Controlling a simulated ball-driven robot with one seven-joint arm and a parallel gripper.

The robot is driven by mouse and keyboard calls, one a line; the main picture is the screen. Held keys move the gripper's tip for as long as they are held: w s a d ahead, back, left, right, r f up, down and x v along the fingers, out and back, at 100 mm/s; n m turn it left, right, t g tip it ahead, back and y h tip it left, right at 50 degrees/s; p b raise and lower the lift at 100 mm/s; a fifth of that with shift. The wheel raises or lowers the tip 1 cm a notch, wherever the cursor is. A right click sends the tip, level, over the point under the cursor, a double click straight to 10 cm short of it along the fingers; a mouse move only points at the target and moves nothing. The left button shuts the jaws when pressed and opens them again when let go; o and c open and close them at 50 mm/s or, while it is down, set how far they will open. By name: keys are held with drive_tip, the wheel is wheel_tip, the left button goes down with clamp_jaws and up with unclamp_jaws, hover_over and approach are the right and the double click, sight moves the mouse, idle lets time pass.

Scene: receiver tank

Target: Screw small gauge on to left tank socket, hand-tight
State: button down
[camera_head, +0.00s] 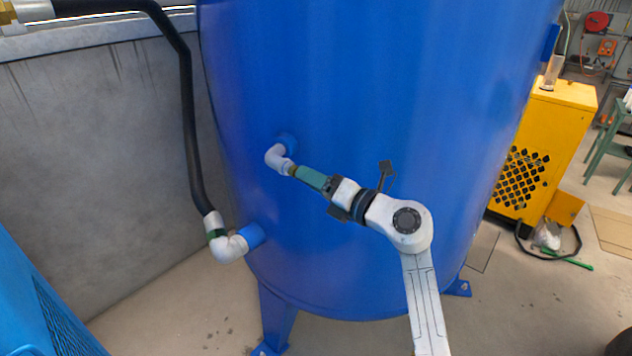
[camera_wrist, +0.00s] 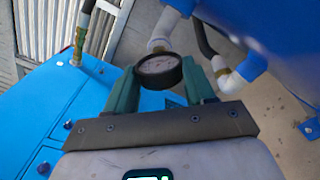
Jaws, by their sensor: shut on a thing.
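The blue tank (camera_head: 390,110) has a white elbow socket (camera_head: 275,155) on its left side; in the wrist view the elbow (camera_wrist: 162,36) is just beyond the gauge. My gripper (camera_head: 303,173), with green fingers, reaches up to the elbow's open end. In the wrist view my gripper (camera_wrist: 160,76) is shut on the small round gauge (camera_wrist: 160,68), a black-rimmed dial with a pale face. A bit of brass colour shows between the fingers and the elbow in the head view. The gauge's stem is hidden in the wrist view; I cannot tell whether its thread is engaged.
A lower white elbow (camera_head: 229,246) with a black hose (camera_head: 188,120) joins the tank below left. A grey wall (camera_head: 100,150) stands behind. A blue cabinet (camera_head: 35,290) is at lower left, and a yellow machine (camera_head: 545,150) at right. Bare floor lies between.

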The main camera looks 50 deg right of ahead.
drive_tip(key=m, duration=0.4)
drive_tip(key=shift+m, duration=0.4)
drive_tip(key=c, duration=0.8)
unclamp_jaws()
drive_tip(key=shift+m, duration=1)
drive_tip(key=shift+c, duration=0.2)
drive_tip(key=o, duration=0.5)
drive_tip(key=shift+o, duration=0.2)
drive_tip(key=s+p, duration=0.3)
drive_tip(key=s, duration=0.4)
drive_tip(key=shift+d+p, duration=0.15)
drive_tip(key=shift+p, duration=0.15)
